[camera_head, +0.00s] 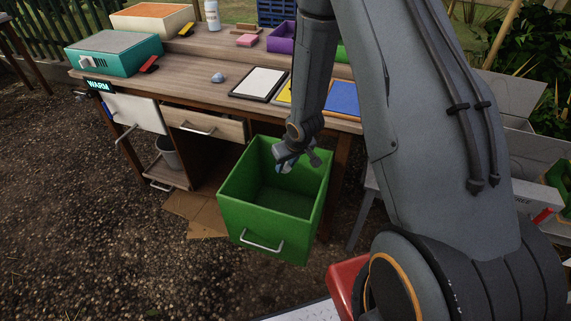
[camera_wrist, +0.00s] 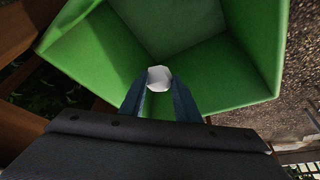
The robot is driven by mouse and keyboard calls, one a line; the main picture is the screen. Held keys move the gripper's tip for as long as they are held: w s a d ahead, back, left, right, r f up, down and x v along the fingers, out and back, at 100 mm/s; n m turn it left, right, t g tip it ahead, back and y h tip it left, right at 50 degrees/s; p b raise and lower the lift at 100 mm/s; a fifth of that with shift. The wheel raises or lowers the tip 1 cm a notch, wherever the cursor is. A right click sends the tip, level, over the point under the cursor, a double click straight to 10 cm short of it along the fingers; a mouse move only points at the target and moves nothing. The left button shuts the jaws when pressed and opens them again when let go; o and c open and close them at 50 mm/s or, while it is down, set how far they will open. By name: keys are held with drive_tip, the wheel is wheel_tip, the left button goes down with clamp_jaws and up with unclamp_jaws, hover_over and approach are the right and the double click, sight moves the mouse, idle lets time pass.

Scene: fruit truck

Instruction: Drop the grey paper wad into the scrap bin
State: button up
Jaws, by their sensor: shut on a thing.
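My gripper (camera_head: 285,164) points down over the open green bin (camera_head: 248,218), near its far right side. In the wrist view my gripper (camera_wrist: 158,88) is shut on a pale, faceted grey-white paper wad (camera_wrist: 159,77), held between the fingertips. The inside of the green bin (camera_wrist: 215,75) shows behind the wad, with no other thing seen in it. The wad is hardly visible in the head view. A small grey bucket (camera_head: 169,153) stands inside the cabinet under the bench. No label shows which container is the scrap bin.
A wooden workbench (camera_head: 195,70) carries a small blue-grey lump (camera_head: 218,77), a dark-framed white panel (camera_head: 260,82), a blue panel (camera_head: 343,97) and a teal box (camera_head: 113,54). A cabinet door (camera_head: 134,112) hangs open. Gravel ground is clear at the left front.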

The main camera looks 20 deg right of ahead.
drive_tip(key=o, duration=1.1)
drive_tip(key=shift+c, duration=0.2)
drive_tip(key=p+v, duration=0.1)
drive_tip(key=v, duration=0.6)
drive_tip(key=shift+s+r, duration=0.25)
drive_tip(key=shift+r, duration=0.1)
